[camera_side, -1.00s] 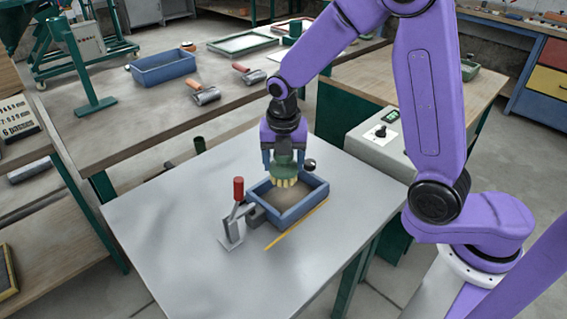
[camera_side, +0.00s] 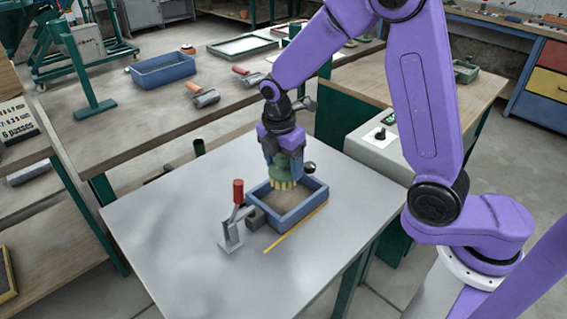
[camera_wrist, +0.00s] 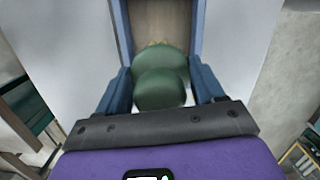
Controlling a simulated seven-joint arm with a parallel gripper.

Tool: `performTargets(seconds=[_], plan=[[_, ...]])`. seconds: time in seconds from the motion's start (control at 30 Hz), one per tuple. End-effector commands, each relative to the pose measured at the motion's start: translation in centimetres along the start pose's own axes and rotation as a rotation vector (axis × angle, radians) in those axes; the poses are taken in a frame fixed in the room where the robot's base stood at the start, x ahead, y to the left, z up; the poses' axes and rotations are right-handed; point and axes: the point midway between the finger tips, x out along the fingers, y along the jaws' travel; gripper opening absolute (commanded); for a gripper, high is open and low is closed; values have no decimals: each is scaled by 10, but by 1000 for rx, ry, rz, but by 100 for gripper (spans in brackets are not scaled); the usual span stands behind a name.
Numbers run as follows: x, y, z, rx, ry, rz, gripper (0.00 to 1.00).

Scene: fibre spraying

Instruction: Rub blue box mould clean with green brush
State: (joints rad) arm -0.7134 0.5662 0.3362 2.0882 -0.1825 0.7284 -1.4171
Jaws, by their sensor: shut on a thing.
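The blue box mould (camera_side: 301,211) sits on the grey metal table, with a brownish inner floor. My gripper (camera_side: 284,166) is over its far part, shut on the green brush (camera_side: 284,173). The brush's pale yellow bristles point down inside the box's walls; whether they touch the floor I cannot tell. In the wrist view the rounded green brush (camera_wrist: 161,80) is between my two blue fingers, and the mould's blue side wall (camera_wrist: 197,30) runs away beyond it. The brush hides part of the mould's floor.
A toggle clamp with a red handle (camera_side: 238,190) stands at the mould's left side. A yellow strip (camera_side: 290,231) lies along its front right edge. A grey control box (camera_side: 377,146) is behind right. The table's front left is clear.

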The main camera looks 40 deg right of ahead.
Motion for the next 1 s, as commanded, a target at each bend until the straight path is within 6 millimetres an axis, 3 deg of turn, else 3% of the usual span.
performTargets(seconds=[1.0], plan=[[1,1,0,1804,1,-220,39]])
